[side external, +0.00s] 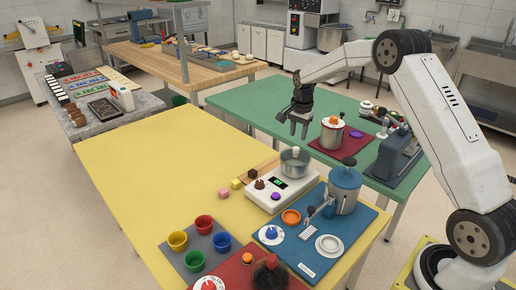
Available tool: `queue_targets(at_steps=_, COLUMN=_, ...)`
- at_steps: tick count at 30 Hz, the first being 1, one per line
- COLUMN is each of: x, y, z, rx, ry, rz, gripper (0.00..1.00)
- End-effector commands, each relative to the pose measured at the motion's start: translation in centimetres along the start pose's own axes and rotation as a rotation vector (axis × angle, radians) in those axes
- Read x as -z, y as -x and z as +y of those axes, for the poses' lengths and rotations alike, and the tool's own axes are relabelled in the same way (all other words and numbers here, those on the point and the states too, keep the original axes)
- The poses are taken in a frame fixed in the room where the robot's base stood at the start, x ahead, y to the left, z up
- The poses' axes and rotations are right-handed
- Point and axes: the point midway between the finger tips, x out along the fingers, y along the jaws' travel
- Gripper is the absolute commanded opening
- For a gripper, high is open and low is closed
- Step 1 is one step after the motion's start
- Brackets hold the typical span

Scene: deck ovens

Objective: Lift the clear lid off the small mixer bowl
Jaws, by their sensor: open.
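The small mixer bowl (295,169) is a grey metal bowl at the far right part of the yellow table, beside a white unit with a green display (279,186). A pale knob (295,150) stands at its top centre. The clear lid itself is hard to make out at this size. My gripper (298,132) points down with its fingers apart and nothing between them. In the picture it is above the bowl and appears apart from it; its exact height and depth over the bowl I cannot tell.
A blue canister (345,191) with a dark knob stands close right of the bowl on a blue mat (350,243). Small blocks (237,184) lie left. The left yellow table (140,165) is clear.

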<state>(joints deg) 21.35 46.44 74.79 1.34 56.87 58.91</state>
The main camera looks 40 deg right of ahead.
Motion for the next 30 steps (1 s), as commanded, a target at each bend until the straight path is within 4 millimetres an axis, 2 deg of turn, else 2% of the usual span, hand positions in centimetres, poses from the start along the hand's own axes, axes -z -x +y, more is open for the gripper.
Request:
queue_targets(at_steps=6, x=-0.1, y=-1.6, z=0.0, rx=-0.001, ry=0.002, rz=-0.001, gripper=0.43)
queue_targets(at_steps=14, x=-0.1, y=-2.0, z=0.0, rx=-0.001, ry=0.002, rz=-0.001, gripper=0.43)
queue_targets(at_steps=25, x=-0.2, y=-5.8, z=0.1, rx=-0.002, ry=0.002, rz=-0.001, gripper=0.43)
queue_targets(at_steps=30, x=-0.2, y=-6.8, z=0.1, rx=0.0, ry=0.002, rz=0.0, gripper=0.43)
